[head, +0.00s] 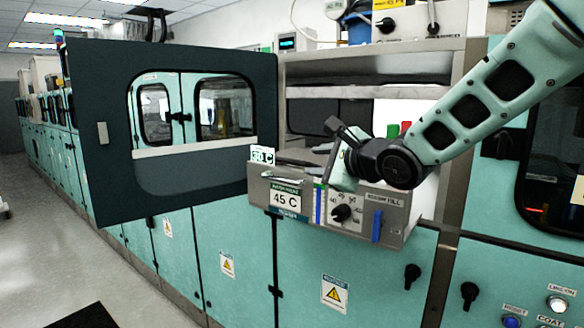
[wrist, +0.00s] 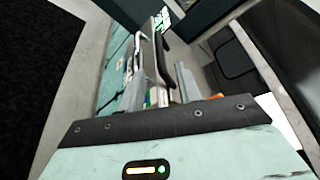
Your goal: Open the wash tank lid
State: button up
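The wash tank (head: 330,205) is a grey metal box in the bay of the teal machine, with a "45 C" label, a black knob and a blue strip on its front. Its dark lid (head: 295,156) appears to lie flat on top, partly hidden by my gripper. A curved dark handle (wrist: 164,62) shows beyond my fingers in the wrist view. My gripper (head: 338,162) is above the right part of the tank, tilted down. In the wrist view its two grey fingers (wrist: 160,88) stand apart with nothing clearly held between them. Whether they touch the tank cannot be told.
A large dark machine door (head: 185,185) with a window stands open left of the tank. A shelf (head: 375,78) spans the bay above it. Red and green items (head: 398,129) are behind my wrist. A control panel (head: 520,300) is at lower right.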

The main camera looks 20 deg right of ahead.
aim_at(296, 162)
jog(key=x, duration=0.9)
jog(key=shift+w+a+f, duration=0.15)
jog(key=shift+w, duration=0.2)
grip_shut()
